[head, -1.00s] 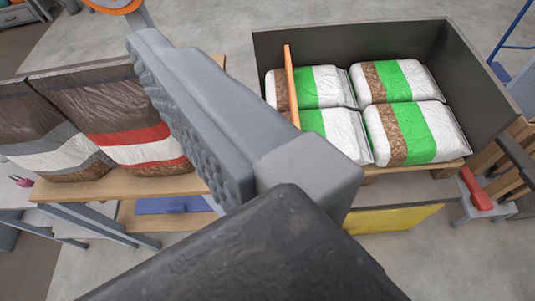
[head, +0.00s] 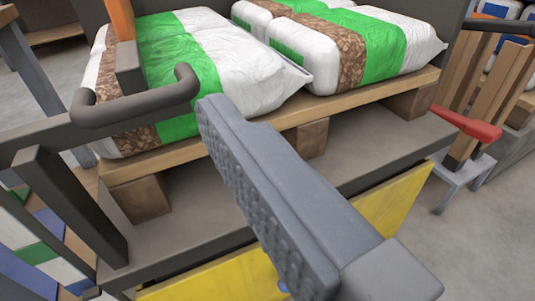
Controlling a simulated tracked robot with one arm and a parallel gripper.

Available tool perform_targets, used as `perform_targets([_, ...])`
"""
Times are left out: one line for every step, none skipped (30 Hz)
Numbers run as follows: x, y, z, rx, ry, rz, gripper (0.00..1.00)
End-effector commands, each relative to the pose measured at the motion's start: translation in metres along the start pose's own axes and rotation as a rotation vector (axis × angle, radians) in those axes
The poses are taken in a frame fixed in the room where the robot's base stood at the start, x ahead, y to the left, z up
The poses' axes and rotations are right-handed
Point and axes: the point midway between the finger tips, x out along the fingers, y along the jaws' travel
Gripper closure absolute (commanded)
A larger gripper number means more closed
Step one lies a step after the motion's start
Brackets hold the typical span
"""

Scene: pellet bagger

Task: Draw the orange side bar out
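The orange side bar (head: 122,18) stands upright at the top left, cut off by the picture edge. Its lower end meets a grey block (head: 130,68) in front of the left white, green and brown bag (head: 225,65). One grey ridged finger of my gripper (head: 225,135) crosses the middle, its tip below and right of the bar, apart from it. The finger's ridged face is bare, so my gripper looks open and empty. The other finger is out of view.
A dark bent rail (head: 135,112) sticks out just left of my fingertip. A wooden pallet (head: 375,100) carries the bags above a grey deck with a yellow panel (head: 405,200). A red handle (head: 465,122) is at the right. Floor is clear at the lower right.

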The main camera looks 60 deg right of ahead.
Motion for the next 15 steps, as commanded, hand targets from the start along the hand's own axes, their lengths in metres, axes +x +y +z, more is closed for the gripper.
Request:
perform_targets([-0.004, 0.009, 0.016, -0.02, 0.004, 0.016, 0.0])
perform_targets([-0.006, 0.013, 0.023, -0.03, 0.007, 0.025, 0.0])
perform_targets([-0.008, 0.018, 0.028, -0.04, 0.012, 0.034, 0.0])
perform_targets([-0.009, 0.02, 0.031, -0.046, 0.018, 0.04, 0.0])
perform_targets([-0.01, 0.023, 0.033, -0.051, 0.023, 0.044, 0.0])
perform_targets([-0.011, 0.025, 0.036, -0.057, 0.027, 0.048, 0.0])
perform_targets([-0.011, 0.026, 0.037, -0.06, 0.028, 0.05, 0.0])
perform_targets([-0.011, 0.027, 0.038, -0.062, 0.03, 0.052, 0.0])
perform_targets([-0.01, 0.028, 0.039, -0.063, 0.031, 0.054, 0.0])
perform_targets([-0.008, 0.028, 0.039, -0.064, 0.032, 0.054, 0.0])
perform_targets([-0.006, 0.029, 0.039, -0.064, 0.032, 0.055, 0.0])
perform_targets([-0.002, 0.029, 0.039, -0.064, 0.032, 0.055, 0.0])
perform_targets([0.001, 0.029, 0.039, -0.064, 0.031, 0.055, 0.0])
perform_targets([0.005, 0.029, 0.04, -0.064, 0.03, 0.054, 0.0])
perform_targets([0.011, 0.029, 0.04, -0.063, 0.029, 0.054, 0.0])
